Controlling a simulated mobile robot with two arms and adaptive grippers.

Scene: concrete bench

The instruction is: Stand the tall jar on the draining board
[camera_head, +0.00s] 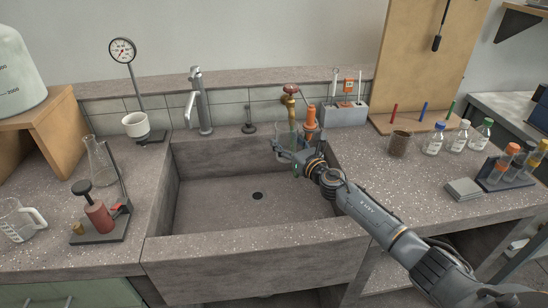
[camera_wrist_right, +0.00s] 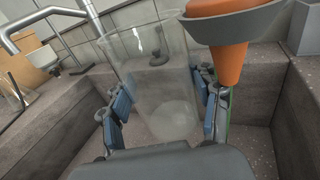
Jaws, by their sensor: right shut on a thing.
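The tall jar is clear glass. In the head view the jar (camera_head: 287,132) is over the back right corner of the sink, partly hidden by my gripper. My right gripper (camera_head: 289,156) is shut on it. In the right wrist view the jar (camera_wrist_right: 150,62) stands between the blue-padded fingers of the gripper (camera_wrist_right: 164,112), slightly tilted in the picture, its mouth up. It appears held above the sink floor. I cannot pick out a separate draining board; speckled worktop lies on both sides of the sink. My left gripper is not in view.
The sink (camera_head: 225,210) is empty. An orange cone in a grey ring (camera_wrist_right: 232,30) is close beside the jar. The tap (camera_head: 199,105) stands behind the sink. A brown beaker (camera_head: 400,144), bottles (camera_head: 461,137) and grey tiles (camera_head: 464,190) are on the right worktop.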

